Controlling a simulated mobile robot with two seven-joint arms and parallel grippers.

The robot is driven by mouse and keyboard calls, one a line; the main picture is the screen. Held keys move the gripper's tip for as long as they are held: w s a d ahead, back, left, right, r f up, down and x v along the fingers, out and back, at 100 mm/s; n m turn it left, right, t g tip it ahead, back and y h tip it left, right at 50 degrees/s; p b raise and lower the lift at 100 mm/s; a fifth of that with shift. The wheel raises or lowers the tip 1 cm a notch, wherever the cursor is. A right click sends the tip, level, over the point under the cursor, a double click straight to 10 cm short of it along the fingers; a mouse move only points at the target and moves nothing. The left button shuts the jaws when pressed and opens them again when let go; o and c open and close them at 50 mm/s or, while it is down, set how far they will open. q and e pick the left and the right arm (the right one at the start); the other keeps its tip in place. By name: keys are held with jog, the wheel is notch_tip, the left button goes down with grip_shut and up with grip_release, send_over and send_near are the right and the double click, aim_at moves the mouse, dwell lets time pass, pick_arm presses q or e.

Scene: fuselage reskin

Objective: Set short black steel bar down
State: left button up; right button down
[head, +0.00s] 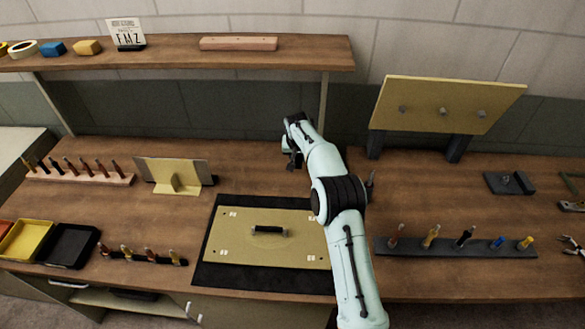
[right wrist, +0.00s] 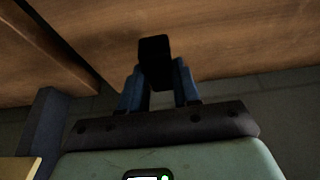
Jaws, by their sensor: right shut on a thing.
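My right gripper (head: 292,158) hangs over the back part of the wooden bench (head: 260,172), to the right of the yellow angled stand. In the right wrist view its two blue fingers (right wrist: 160,90) are closed on a short black steel bar (right wrist: 155,60). The bar stands out between the fingertips, with bare wood beyond it. In the head view the arm's end hides most of the bar. I cannot tell whether the bar touches the bench. My left gripper is in neither view.
A yellow panel (head: 225,248) with a black handle lies on a black mat (head: 215,278). A yellow angled stand (head: 185,178) is at left, a raised yellow board (head: 440,103) at back right. A tool rack (head: 450,248) stands right. A shelf (head: 300,58) overhangs the back.

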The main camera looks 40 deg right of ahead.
aim_at(298, 174)
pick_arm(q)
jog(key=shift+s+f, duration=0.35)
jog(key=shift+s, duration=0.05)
pick_arm(e)
jog(key=shift+f, duration=2.7)
jog(key=shift+w+f, duration=0.1)
jog(key=c, duration=0.8)
grip_release()
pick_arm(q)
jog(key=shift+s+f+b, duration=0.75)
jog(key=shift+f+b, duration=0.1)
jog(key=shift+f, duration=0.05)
pick_arm(e)
jog(key=v, duration=1.2)
